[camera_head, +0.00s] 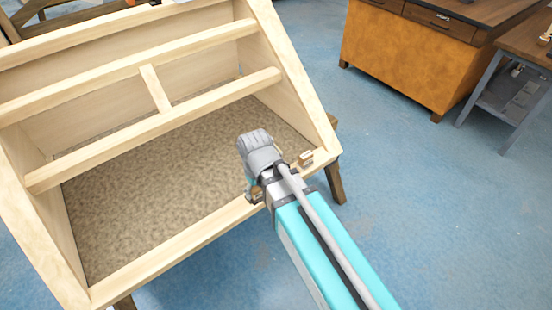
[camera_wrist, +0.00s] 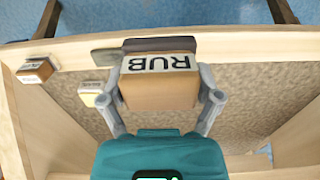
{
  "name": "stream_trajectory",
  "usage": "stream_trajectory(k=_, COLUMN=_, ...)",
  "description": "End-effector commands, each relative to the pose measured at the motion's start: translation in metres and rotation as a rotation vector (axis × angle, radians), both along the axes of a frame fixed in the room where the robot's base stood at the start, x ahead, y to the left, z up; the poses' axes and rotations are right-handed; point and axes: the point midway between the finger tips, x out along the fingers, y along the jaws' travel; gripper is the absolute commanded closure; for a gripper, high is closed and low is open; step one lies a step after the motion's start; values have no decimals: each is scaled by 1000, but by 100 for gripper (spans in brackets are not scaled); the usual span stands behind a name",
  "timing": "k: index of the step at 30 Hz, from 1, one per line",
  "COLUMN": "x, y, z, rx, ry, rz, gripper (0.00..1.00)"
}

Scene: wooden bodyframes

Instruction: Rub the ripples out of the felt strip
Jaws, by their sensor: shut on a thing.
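My gripper (camera_wrist: 160,88) is shut on a wooden block (camera_wrist: 158,90) with a white label that reads "RUB", upside down in the wrist view. A dark brown layer (camera_wrist: 158,44) shows along the block's far side. A grey-brown flat piece (camera_wrist: 104,57), perhaps an end of the felt strip, lies on the pale front rail (camera_wrist: 75,53) just left of the block. The block hides whatever lies behind it, so ripples cannot be made out. I cannot tell whether the block touches the strip. In the head view my gripper (camera_head: 253,192) is at the front rail, mostly hidden by my arm.
A small labelled block (camera_wrist: 35,71) sits at the rail's left in the wrist view, with a paler labelled one (camera_wrist: 93,94) nearer. The wooden frame (camera_head: 150,252) has a speckled brown floor (camera_head: 160,195) and slanted crossbars (camera_head: 160,120). An orange cabinet (camera_head: 400,55) stands back right.

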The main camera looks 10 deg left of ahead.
Motion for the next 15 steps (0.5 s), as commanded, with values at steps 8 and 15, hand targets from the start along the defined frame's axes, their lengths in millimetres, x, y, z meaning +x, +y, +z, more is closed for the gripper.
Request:
stream_trajectory(k=8, x=-1, y=2, z=0, rx=0, ry=0, rz=4, gripper=56)
stream_trajectory(k=15, x=14, y=3, z=-4, rx=0, ry=0, rz=3, gripper=56)
